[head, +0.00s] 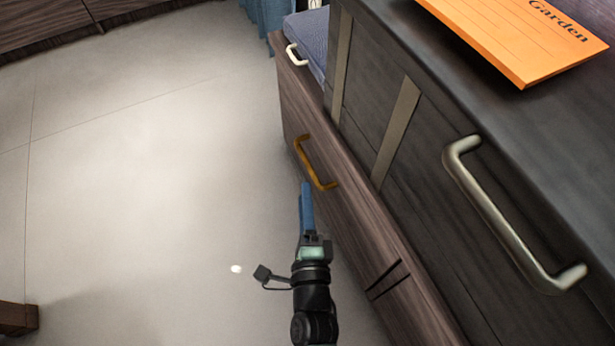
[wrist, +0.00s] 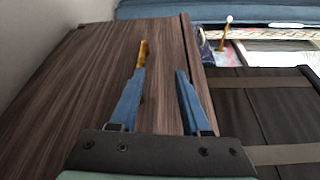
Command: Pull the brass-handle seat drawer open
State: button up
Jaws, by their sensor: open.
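The brass handle (head: 312,166) is a bent bar on the dark brown wood-grain drawer front (head: 365,222), in the middle of the head view. My gripper (head: 306,188) is just below the handle, with its blue fingers pointing up the picture. In the wrist view the two blue fingers (wrist: 160,72) are apart, with nothing held between them. The brass handle shows there just beyond the left fingertip (wrist: 143,48), in line with that finger and not between the two. I cannot tell whether the fingertip touches it. The left finger hides part of the handle.
A dark cabinet with a large silver handle (head: 510,215) stands close on the right, with an orange folder (head: 520,38) on top. A pale handle (head: 295,55) sits by a blue-grey cushion (head: 309,40). The pale floor (head: 150,170) on the left is mostly clear.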

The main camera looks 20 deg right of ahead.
aim_at(307, 162)
jog(key=shift+m, duration=0.3)
jog(key=w+d+f+b, duration=0.1)
jog(key=w, duration=0.2)
jog(key=w+d+f+b, duration=0.2)
jog(key=w, duration=0.2)
jog(key=w+d+f+b, duration=0.1)
jog(key=w+d, duration=0.1)
jog(key=w, duration=0.1)
jog(key=shift+w+f, duration=0.15)
jog(key=shift+w, duration=0.2)
grip_shut()
dwell(0.9)
